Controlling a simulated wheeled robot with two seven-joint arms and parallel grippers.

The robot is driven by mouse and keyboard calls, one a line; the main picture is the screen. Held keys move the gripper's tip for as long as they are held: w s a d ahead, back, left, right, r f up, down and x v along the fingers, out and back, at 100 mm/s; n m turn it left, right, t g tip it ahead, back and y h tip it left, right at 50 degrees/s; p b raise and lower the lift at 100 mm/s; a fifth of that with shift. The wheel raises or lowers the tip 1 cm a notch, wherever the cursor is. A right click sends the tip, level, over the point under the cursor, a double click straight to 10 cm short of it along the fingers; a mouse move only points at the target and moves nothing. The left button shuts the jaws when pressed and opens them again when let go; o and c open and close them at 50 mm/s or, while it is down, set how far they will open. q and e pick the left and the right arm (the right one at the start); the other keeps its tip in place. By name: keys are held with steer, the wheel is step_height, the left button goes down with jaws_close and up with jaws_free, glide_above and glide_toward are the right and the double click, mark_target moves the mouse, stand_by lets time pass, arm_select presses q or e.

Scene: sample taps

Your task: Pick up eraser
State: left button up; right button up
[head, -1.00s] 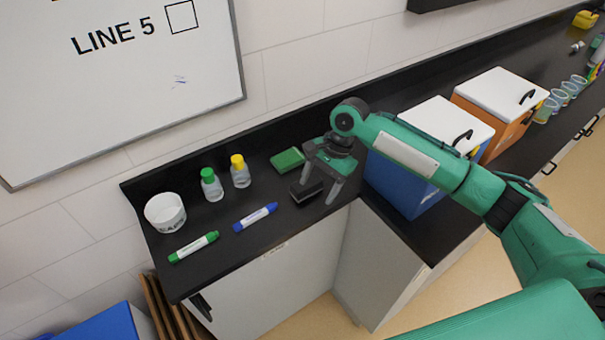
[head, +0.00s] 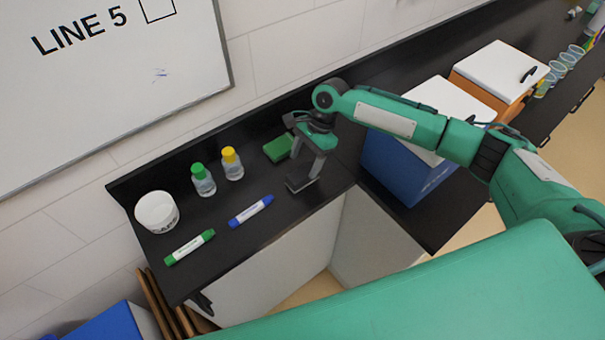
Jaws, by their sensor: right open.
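My left gripper is not in view.
Left are a blue marker (head: 251,211), a green marker (head: 190,247), bottles with green (head: 203,180) and yellow caps (head: 232,163), and a white tub (head: 157,212). A blue box (head: 405,170) stands right.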

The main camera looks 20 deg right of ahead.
mark_target(301, 173)
steer(key=x, duration=0.1)
steer(key=p+x, duration=0.1)
steer(key=x, duration=0.1)
steer(key=shift+s+d+f+p, duration=0.2)
steer(key=shift+s+f+p, duration=0.05)
steer(key=shift+f+p, duration=0.1)
steer(key=shift+a+f, duration=0.15)
steer(key=shift+f, duration=0.25)
steer(key=shift+s+f, duration=0.1)
steer(key=shift+f, duration=0.1)
steer(key=c, duration=1.1)
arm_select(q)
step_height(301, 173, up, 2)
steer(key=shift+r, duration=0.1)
arm_select(e)
steer(key=shift+o, duration=0.2)
steer(key=shift+r, duration=0.1)
